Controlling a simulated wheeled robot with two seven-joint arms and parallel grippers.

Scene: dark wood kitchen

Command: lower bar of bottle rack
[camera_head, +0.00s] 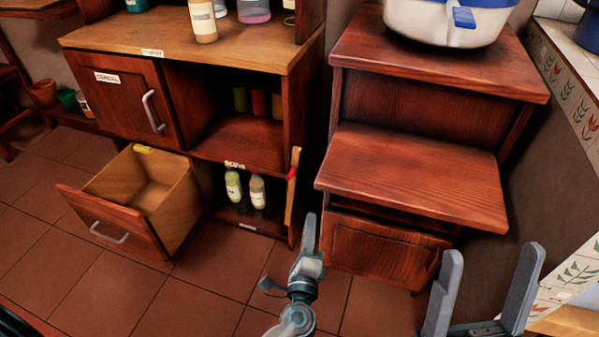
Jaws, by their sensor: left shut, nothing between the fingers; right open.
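The bottle rack is the low compartment (216,203) at the bottom right of the wooden cabinet, with two bottles, one yellow-green (233,185) and one pale (257,190), standing in it. A narrow wooden bar (292,208) with a red part stands upright at the compartment's right edge; no bar crosses in front of the bottles. My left gripper (309,232) is shut and empty, just right of and below the bar in the picture; I cannot tell if they touch. My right gripper (492,285) is open and empty at the lower right.
An open drawer (117,217) juts out left of the rack. A stepped wooden unit (410,175) stands close on the right, with a white and blue container (440,22) on top. A tiled counter (575,90) is at far right. The tiled floor (195,290) in front is clear.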

